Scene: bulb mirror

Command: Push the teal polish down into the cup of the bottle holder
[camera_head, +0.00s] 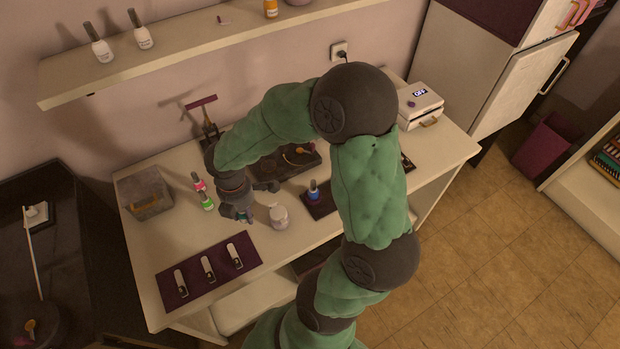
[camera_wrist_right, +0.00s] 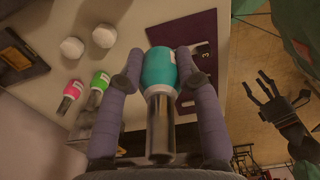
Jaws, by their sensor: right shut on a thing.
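The teal polish (camera_wrist_right: 158,72) is a bottle with a teal body and a long metallic cap, held between the two fingers of my right gripper (camera_wrist_right: 159,68). In the head view my right gripper (camera_head: 241,214) is over the left part of the white table, and a bit of teal shows at its fingertips. I cannot make out the bottle holder or its cup for certain. A dark hand-like gripper, seemingly my left one (camera_wrist_right: 270,95), shows at the right of the wrist view with its fingers apart.
Pink (camera_head: 199,183) and green (camera_head: 207,201) polishes stand close to the gripper. A purple mat (camera_head: 221,256) with several light strips lies in front.

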